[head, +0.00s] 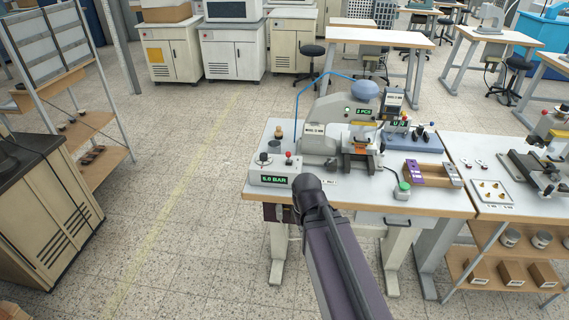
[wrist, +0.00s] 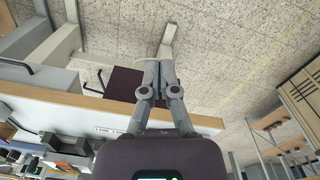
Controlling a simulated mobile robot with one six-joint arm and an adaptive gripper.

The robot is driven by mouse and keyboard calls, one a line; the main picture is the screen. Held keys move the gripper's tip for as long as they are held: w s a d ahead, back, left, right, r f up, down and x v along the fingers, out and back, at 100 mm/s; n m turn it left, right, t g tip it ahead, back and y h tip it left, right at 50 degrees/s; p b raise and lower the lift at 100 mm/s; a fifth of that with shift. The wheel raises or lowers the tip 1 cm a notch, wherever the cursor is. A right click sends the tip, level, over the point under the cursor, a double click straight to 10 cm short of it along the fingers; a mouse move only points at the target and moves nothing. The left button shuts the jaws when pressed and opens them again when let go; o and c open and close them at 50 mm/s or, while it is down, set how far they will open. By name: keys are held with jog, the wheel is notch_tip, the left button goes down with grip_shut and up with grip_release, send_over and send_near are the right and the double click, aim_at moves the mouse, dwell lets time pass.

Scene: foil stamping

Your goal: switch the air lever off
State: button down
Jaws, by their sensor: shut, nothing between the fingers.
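The grey air unit (head: 275,178) with a green "5.0 BAR" readout stands at the front left of the stamping bench. On its top are a small red-tipped lever (head: 289,158) and a dark round knob (head: 263,158). The picture is too small to tell the lever's setting. My gripper (wrist: 160,70) is shut and empty in the wrist view, over the bench's front edge and the floor beyond. In the head view my arm ends just in front of the bench edge, below and right of the air unit, and hides the fingers. The lever is not clear in the wrist view.
The stamping press (head: 340,135) stands right behind the air unit, with a blue hose rising above. A purple-ended wooden tray (head: 428,173) and a green button box (head: 402,190) lie to the right. A dark box (wrist: 122,88) hangs under the bench edge. Floor is free to the left.

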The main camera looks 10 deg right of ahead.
aim_at(289, 157)
jog(key=w+d+f+n+t+h+b, duration=0.1)
jog(key=w+d+f+t+h+b, duration=0.15)
jog(key=w+d+h+b, duration=0.35)
jog(key=w+d+f+t+h+b, duration=0.15)
jog(key=w+t+h+b, duration=0.25)
jog(key=b, duration=0.4)
jog(key=w+a+r+n+t+b, duration=0.1)
jog(key=w+a+n+t+b, duration=0.2)
jog(key=a+n+t+b, duration=0.2)
jog(key=w+a+r+n+t+b, duration=0.1)
jog(key=w+a+n+t+b, duration=0.3)
jog(key=a+t+b, duration=0.4)
jog(key=shift+a+r+n, duration=0.35)
jog(key=shift+r+n, duration=0.05)
jog(key=shift+n, duration=0.4)
jog(key=shift+w+t, duration=0.15)
jog(key=shift+t, duration=0.1)
jog(key=p+x, duration=0.5)
jog(key=x, duration=0.9)
jog(key=shift+d+p, duration=0.15)
jog(key=shift+p, duration=0.15)
jog(key=shift+r, duration=0.1)
